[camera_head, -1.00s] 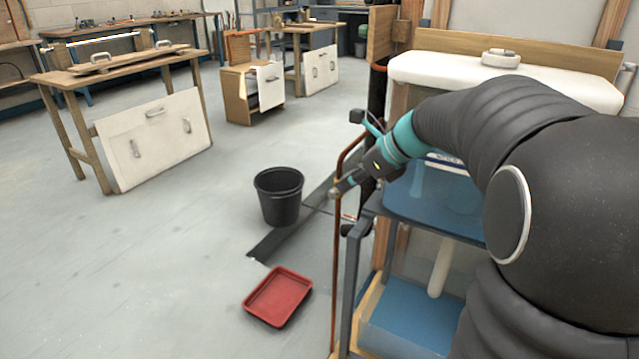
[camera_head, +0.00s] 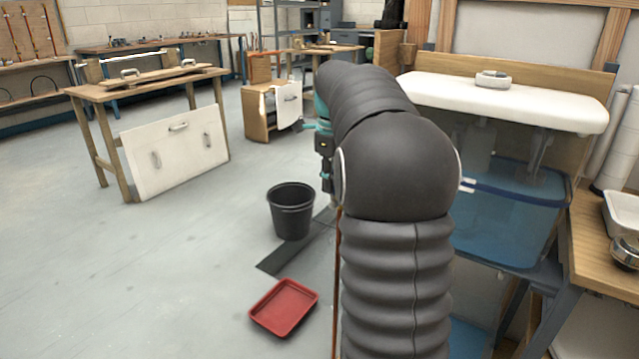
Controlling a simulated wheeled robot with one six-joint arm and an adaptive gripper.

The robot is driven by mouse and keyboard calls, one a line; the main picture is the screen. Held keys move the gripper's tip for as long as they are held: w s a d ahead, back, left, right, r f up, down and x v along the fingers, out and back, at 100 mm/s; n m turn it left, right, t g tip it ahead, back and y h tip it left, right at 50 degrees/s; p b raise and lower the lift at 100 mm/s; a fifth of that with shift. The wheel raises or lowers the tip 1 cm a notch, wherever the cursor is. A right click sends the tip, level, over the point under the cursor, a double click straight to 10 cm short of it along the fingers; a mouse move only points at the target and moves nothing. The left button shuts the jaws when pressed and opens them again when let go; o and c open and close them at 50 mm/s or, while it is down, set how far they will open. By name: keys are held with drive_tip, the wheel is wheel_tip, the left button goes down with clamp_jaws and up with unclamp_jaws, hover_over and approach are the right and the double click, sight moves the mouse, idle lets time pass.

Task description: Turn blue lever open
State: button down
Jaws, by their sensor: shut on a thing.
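My gripper (camera_head: 328,186) is partly in view, pointing down just left of my arm's dark elbow. It is shut, at the upper end of the thin copper pipe (camera_head: 337,270). The blue lever is not clearly visible. It is hidden at the jaws or behind my arm, so its angle cannot be told. My arm also hides most of the pipe and the valve area.
A black bucket (camera_head: 291,212) and a red tray (camera_head: 284,307) stand on the floor to the left. A white sink (camera_head: 500,100) over a translucent blue tank (camera_head: 510,222) is at right.

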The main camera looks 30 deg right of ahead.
drive_tip(key=shift+f, duration=0.15)
idle(0.4)
drive_tip(key=c, duration=1.1)
unclamp_jaws()
wheel_tip(320, 180, up, 12)
drive_tip(key=shift+w+f, duration=0.15)
drive_tip(key=shift+f, duration=0.1)
drive_tip(key=shift+r, duration=0.3)
